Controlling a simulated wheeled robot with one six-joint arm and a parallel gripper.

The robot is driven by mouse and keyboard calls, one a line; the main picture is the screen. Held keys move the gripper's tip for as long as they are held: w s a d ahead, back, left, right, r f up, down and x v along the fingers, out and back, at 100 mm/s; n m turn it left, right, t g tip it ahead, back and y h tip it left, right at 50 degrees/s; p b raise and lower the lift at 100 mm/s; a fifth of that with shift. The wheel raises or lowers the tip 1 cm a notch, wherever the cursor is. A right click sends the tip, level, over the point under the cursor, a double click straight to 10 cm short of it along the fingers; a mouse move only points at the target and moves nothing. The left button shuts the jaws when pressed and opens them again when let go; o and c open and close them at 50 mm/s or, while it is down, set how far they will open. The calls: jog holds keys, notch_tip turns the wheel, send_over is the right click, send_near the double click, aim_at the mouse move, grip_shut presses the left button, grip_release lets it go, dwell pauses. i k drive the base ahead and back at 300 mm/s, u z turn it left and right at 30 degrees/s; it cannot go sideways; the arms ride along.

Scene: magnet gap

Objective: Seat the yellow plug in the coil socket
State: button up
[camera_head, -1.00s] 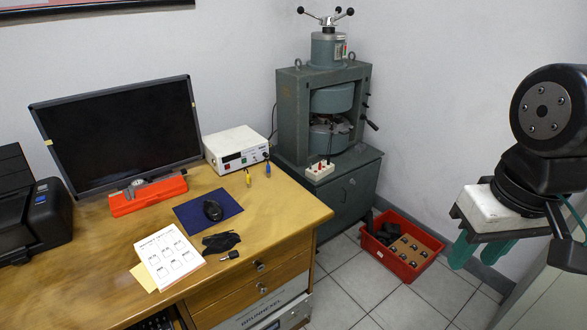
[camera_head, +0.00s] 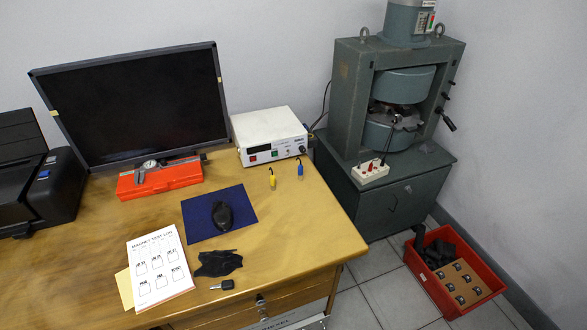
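The yellow plug (camera_head: 272,179) hangs or stands near the front of the white power supply box (camera_head: 270,137), at the back right of the desk. A blue plug (camera_head: 300,169) is just to its right. A small white socket block (camera_head: 370,172) with red and dark terminals sits at the front left of the green magnet's base; I cannot tell for certain whether it is the coil socket. The green magnet (camera_head: 350,95) has a gap between two round poles. My gripper is not in view now.
The wooden desk (camera_head: 330,235) holds a monitor (camera_head: 135,105), an orange case with a caliper (camera_head: 160,181), a blue mat (camera_head: 240,200) with a mouse, a dark cloth, a key and a printed pad (camera_head: 160,270). A red crate (camera_head: 425,290) is on the floor at right.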

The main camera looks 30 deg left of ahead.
aim_at(259, 134)
jog(key=u, duration=0.35)
jog(key=i, duration=0.55)
jog(key=u, duration=0.85)
jog(key=i, duration=0.35)
jog(key=u, duration=0.45)
